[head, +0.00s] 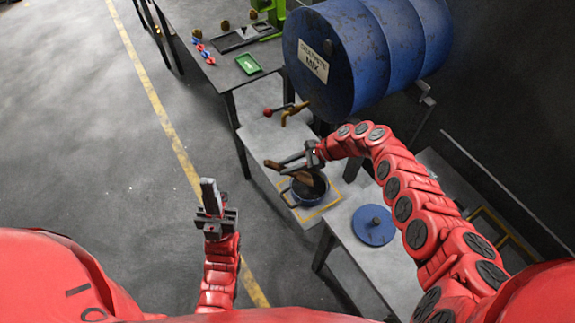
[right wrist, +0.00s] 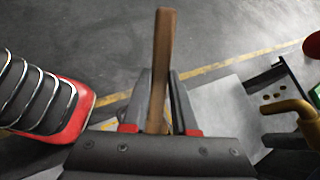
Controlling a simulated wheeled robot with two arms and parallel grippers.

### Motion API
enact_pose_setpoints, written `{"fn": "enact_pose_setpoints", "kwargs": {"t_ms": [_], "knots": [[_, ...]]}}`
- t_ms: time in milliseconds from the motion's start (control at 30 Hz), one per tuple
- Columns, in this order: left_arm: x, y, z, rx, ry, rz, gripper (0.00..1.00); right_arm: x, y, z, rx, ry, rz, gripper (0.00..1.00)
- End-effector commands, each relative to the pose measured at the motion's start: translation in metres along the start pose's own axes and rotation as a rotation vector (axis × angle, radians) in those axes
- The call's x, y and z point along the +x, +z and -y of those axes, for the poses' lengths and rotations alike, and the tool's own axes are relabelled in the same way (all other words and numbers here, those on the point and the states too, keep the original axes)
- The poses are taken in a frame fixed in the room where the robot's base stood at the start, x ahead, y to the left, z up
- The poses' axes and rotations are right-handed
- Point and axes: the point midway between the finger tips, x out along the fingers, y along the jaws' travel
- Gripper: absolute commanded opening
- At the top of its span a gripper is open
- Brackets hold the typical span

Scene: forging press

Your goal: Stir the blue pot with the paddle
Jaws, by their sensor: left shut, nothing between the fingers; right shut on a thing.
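The blue pot (head: 311,194) stands on a low bench inside a yellow outline, in the head view. My right gripper (head: 296,160) is above the pot and shut on the brown wooden paddle (head: 272,164). The paddle's handle (right wrist: 161,65) stands up between the fingers (right wrist: 158,112) in the right wrist view. Another brown length shows over the pot's far rim; I cannot tell how deep the paddle reaches into the pot. My left gripper (head: 209,195) is shut and empty, over the floor left of the bench.
A blue lid (head: 374,226) lies on the grey table right of the pot. A large blue barrel (head: 350,60) with a brass tap (head: 292,114) lies behind the pot. A red ball (head: 267,112) is near the tap. A green tray (head: 248,64) sits on the far table.

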Motion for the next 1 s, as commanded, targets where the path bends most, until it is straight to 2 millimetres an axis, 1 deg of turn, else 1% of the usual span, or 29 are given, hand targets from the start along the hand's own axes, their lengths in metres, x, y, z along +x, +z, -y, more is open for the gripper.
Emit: {"fn": "enact_pose_setpoints", "kwargs": {"t_ms": [167,267,433,600,1000], "knots": [[0.0,0.0,0.0,0.0,0.0,0.0,0.0,0.0,0.0,0.0,0.0,0.0,0.0,0.0],[0.001,0.0,0.0,0.0,0.0,0.0,0.0,-0.004,0.003,0.001,0.001,-0.001,0.0,0.0],[0.003,-0.001,0.0,0.0,0.0,0.0,0.0,-0.015,0.016,0.004,0.0,-0.002,-0.001,0.0],[0.002,-0.001,0.0,0.0,0.0,0.0,0.0,-0.023,0.028,0.005,-0.001,0.001,0.0,0.0],[0.002,0.0,0.0,0.0,0.0,0.0,0.0,-0.024,0.031,0.006,0.0,0.001,0.0,0.0]]}}
